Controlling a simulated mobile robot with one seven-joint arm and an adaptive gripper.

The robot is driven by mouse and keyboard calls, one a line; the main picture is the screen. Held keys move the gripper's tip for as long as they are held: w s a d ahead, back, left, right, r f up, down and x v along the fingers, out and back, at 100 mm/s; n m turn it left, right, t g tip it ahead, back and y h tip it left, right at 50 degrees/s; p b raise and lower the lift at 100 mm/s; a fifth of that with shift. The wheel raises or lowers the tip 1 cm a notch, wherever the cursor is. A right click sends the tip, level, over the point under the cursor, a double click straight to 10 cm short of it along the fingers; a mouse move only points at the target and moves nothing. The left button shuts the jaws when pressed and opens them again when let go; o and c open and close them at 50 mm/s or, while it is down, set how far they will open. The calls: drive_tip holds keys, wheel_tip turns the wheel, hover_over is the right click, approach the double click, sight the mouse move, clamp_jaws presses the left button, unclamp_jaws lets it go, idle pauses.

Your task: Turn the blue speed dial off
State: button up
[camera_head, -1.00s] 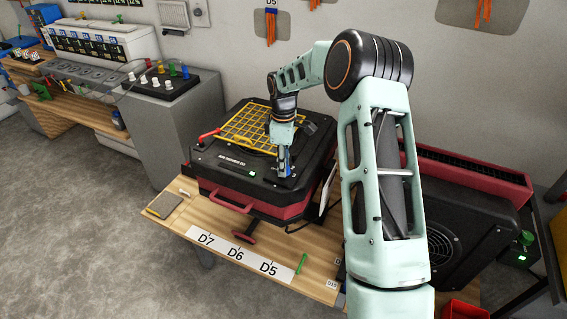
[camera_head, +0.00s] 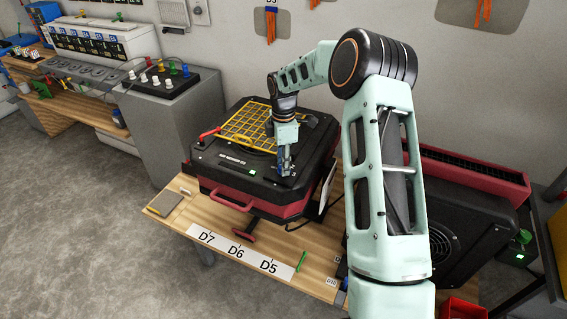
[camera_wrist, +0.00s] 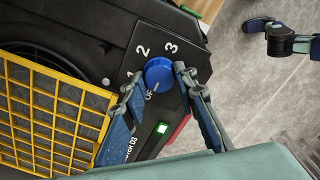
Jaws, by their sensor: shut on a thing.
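The blue speed dial (camera_wrist: 158,73) sits on a black panel marked 2, 3 and a partly hidden "OF…" in the wrist view. My gripper (camera_wrist: 164,78) has one blue-padded finger on each side of the dial and is shut on it. The left finger covers some of the panel marking. A faint mark shows low on the dial, on the side of the "OF…" lettering, but its exact setting is hard to read. In the head view my gripper (camera_head: 284,172) points down at the front right of the black-and-red machine (camera_head: 225,178), and hides the dial.
A yellow grid (camera_head: 246,128) lies on top of the machine, left of my gripper; it also shows in the wrist view (camera_wrist: 50,112). A lit green display (camera_wrist: 162,128) is near the dial. A green stick (camera_head: 301,262) lies on the wooden table (camera_head: 185,216).

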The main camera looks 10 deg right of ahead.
drive_tip(key=o, duration=1.2)
drive_tip(key=shift+c, duration=0.2)
wheel_tip(320, 180, up, 12)
